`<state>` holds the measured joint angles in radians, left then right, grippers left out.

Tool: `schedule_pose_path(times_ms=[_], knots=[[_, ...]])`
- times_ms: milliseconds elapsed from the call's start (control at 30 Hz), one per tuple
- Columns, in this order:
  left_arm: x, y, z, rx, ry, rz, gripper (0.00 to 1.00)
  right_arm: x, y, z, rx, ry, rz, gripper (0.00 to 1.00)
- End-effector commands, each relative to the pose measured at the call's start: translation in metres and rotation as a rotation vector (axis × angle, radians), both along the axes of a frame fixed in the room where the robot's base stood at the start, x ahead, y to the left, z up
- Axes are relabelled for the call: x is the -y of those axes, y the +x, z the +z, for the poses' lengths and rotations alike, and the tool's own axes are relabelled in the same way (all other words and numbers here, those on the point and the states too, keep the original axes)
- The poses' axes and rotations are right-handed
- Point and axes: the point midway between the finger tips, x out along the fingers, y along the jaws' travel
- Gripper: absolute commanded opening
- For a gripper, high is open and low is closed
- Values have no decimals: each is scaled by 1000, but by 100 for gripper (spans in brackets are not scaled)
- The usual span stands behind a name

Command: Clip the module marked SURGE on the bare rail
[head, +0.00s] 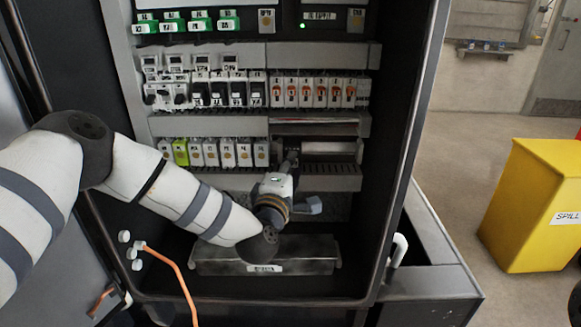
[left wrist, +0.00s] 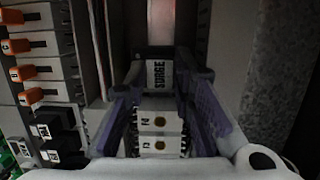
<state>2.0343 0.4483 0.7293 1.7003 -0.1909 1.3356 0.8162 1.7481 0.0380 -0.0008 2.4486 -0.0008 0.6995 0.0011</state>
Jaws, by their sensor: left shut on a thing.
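The SURGE module (left wrist: 158,75) is a pale block with dark lettering, held between the two fingers of my left gripper (left wrist: 160,88) in the left wrist view. In the head view my left gripper (head: 289,160) reaches into the cabinet at the right end of the lower module row, and its wrist hides most of the module. The bare rail (head: 328,148) is the pale strip to the right of the gripper. It also shows beyond the module in the left wrist view (left wrist: 161,20). I cannot tell whether the module touches the rail. My right gripper is out of view.
Lower-row modules (head: 228,153) stand close to the left of the gripper. Orange-switched breakers (head: 312,92) sit above. A slotted duct (head: 320,183) runs below the rail. The cabinet's right wall (head: 408,150) bounds the space. An orange cable (head: 178,268) hangs at lower left.

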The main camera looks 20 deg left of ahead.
Motion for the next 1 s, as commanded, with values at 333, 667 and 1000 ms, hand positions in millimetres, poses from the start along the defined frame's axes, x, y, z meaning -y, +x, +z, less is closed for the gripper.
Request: schedule_pose_path(times_ms=[333,667,1000], knots=[[0,0,0,1,0,0,0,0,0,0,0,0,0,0],[0,3,0,0,0,-1,34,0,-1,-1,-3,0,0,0],[-1,2,-1,-1,0,-1,46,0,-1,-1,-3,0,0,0]])
